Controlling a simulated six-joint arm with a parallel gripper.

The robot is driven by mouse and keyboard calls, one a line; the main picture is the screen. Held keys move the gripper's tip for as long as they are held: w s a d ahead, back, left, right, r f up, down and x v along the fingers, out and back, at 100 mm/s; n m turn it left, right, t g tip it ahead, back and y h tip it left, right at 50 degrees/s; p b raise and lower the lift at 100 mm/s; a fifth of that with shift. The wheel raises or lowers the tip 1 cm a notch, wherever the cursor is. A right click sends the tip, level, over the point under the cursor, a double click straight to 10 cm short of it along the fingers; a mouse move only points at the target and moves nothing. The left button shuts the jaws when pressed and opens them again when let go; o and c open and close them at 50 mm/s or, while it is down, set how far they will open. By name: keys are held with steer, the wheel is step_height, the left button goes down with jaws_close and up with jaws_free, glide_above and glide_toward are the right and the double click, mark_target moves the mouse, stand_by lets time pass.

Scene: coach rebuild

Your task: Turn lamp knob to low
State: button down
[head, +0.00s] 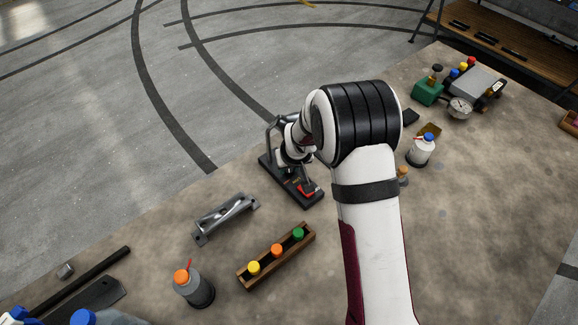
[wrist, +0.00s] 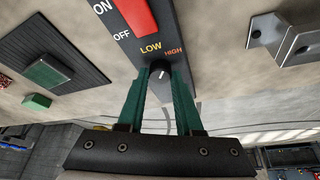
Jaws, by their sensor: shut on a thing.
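The lamp's dark base (head: 267,165) stands near the table's far edge, with a red switch (head: 307,188) at its near end. In the wrist view the base (wrist: 178,22) shows the red switch (wrist: 137,15) marked ON and OFF, then LOW and HIGH labels. The small dark knob (wrist: 159,67) sits just below these labels. It has a light mark on its face; I cannot tell exactly which label it points to. My gripper (wrist: 160,77) is shut on the knob, one teal finger on each side. In the head view my arm hides the knob.
A metal bracket (head: 226,217) and a wooden rack (head: 275,257) with yellow, orange and green caps lie in front of the lamp. A white bottle (head: 421,152) stands right of my arm.

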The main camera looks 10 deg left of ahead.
steer(key=n+g+y, duration=0.1)
steer(key=n, duration=0.3)
steer(key=shift+d, duration=0.1)
steer(key=shift+w+n+g+y, duration=0.1)
steer(key=shift+n+g+y, duration=0.4)
steer(key=shift+n, duration=1)
steer(key=shift+d, duration=0.1)
steer(key=c, duration=0.6)
jaws_free()
